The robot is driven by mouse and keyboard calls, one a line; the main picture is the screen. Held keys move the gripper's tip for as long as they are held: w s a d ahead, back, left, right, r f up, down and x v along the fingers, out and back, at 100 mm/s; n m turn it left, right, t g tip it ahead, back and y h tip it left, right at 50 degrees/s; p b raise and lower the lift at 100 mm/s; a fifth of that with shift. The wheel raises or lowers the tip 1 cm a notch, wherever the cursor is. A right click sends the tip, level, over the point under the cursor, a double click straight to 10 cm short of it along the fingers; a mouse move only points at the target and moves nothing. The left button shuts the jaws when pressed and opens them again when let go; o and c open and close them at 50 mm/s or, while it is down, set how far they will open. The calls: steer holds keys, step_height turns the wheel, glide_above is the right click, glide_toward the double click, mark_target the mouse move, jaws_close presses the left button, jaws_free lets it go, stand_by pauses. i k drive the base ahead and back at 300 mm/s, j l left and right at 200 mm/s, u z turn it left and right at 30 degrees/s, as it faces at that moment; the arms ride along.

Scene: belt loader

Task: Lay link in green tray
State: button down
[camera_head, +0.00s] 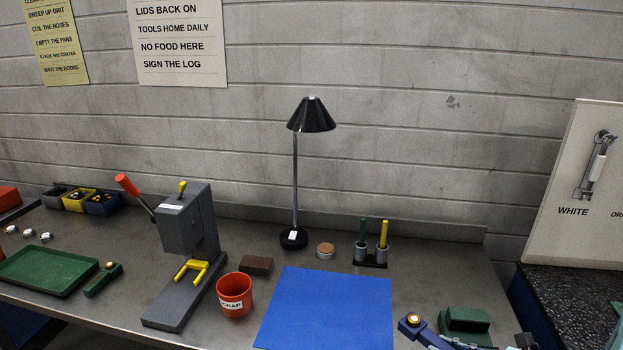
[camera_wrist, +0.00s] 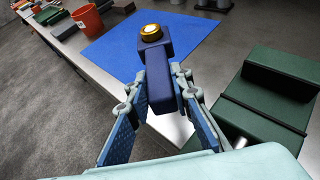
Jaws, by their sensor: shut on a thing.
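A dark blue link (camera_wrist: 157,58) with a gold round stud at its far end is between the fingers of my gripper (camera_wrist: 164,92), which is shut on it. The link points away from the gripper, over the bench near the blue mat (camera_wrist: 190,34). In the head view the link (camera_head: 412,327) shows at the bottom, right of the mat, with part of my gripper (camera_head: 447,343) behind it. The green tray (camera_head: 48,270) lies at the far left of the bench, well away from the gripper. It looks empty.
A green link-like piece (camera_head: 100,282) with a gold stud lies right of the tray. A grey press (camera_head: 187,240), a red scrap cup (camera_head: 234,297), a brown block (camera_head: 256,265) and a lamp (camera_head: 295,180) stand between. A green stepped block (camera_head: 466,322) is beside the gripper.

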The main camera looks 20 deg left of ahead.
mark_target(52, 273)
steer(key=j+u, duration=0.1)
steer(key=j, duration=0.45)
steer(key=j+u, duration=0.1)
steer(key=j, duration=0.45)
steer(key=j+u, duration=0.1)
steer(key=j, duration=0.45)
steer(key=j+u, duration=0.1)
steer(key=j, duration=0.45)
steer(key=i+j+u, duration=0.1)
steer(key=j, duration=0.4)
steer(key=i+j+u, duration=0.1)
steer(key=j, duration=0.45)
steer(key=i+j+u, duration=0.15)
steer(key=j, duration=0.4)
steer(key=i+j, duration=0.15)
steer(key=j, duration=0.15)
steer(key=i+j, duration=0.1)
steer(key=j, duration=0.2)
steer(key=i+l+u, duration=0.1)
steer(key=i+l, duration=0.2)
